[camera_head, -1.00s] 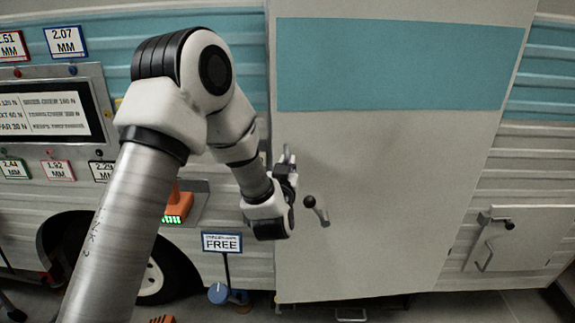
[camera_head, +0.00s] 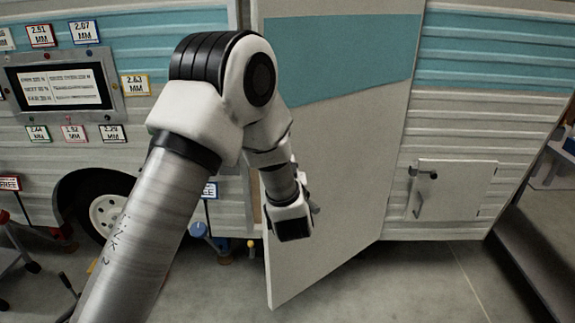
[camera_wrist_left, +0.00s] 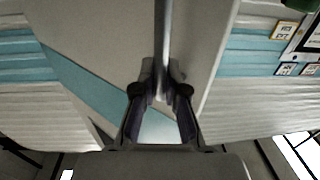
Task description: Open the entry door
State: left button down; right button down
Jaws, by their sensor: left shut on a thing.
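The entry door (camera_head: 335,150), off-white with a teal band, stands partly open. Its left edge is swung out from the camper toward me. My left gripper (camera_head: 290,205) is at the door's outer face near that edge. In the left wrist view its two fingers (camera_wrist_left: 164,92) are closed around a thin grey upright bar (camera_wrist_left: 164,35), which looks like the door's pull handle. In the head view the fingers and most of the handle area are hidden by the wrist. A small part of the lever (camera_head: 315,208) shows just right of the gripper. My right gripper is not in view.
A wall panel with a screen (camera_head: 65,88) and several labels is left of the doorway. A wheel (camera_head: 105,215) and a blue knob-like object (camera_head: 198,229) sit low on the left. A small hatch (camera_head: 455,190) is right of the door. The floor in front is mostly clear.

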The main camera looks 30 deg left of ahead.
pick_arm(q)
jog(key=shift+s+d, duration=0.15)
jog(key=shift+d, duration=0.35)
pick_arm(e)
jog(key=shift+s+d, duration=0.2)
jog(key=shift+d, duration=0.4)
pick_arm(q)
jog(key=c, duration=1.2)
grip_release()
jog(key=v, duration=1.2)
